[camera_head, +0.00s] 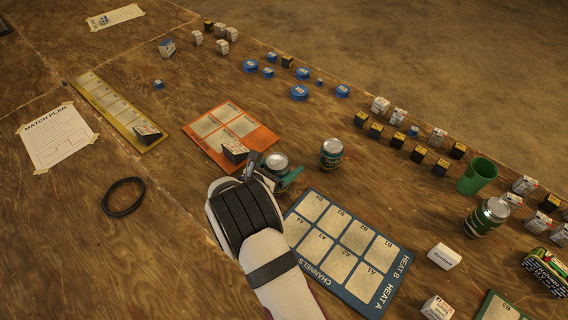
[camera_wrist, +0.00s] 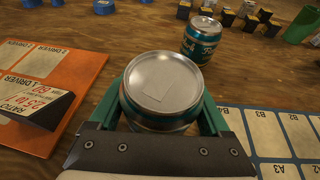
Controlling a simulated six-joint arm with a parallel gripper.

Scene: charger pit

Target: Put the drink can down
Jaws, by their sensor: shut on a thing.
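My gripper (camera_wrist: 162,125) is shut on a drink can (camera_wrist: 163,88), one green finger on each side of it. The can is upright, with a silver top and a teal-green side. In the head view the held can (camera_head: 276,163) is between the orange board and the blue board, partly hidden by my gripper (camera_head: 279,176). I cannot tell whether its base touches the table. A second, similar can (camera_head: 331,153) stands upright just to its right; it also shows in the wrist view (camera_wrist: 201,40).
An orange board (camera_head: 215,112) with a folded card lies left of the held can, a blue channels board (camera_head: 345,239) to its right. A green cup (camera_head: 478,176) and several small boxes line the back edge. A black ring (camera_head: 124,197) lies at left. Bare wood surrounds the second can.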

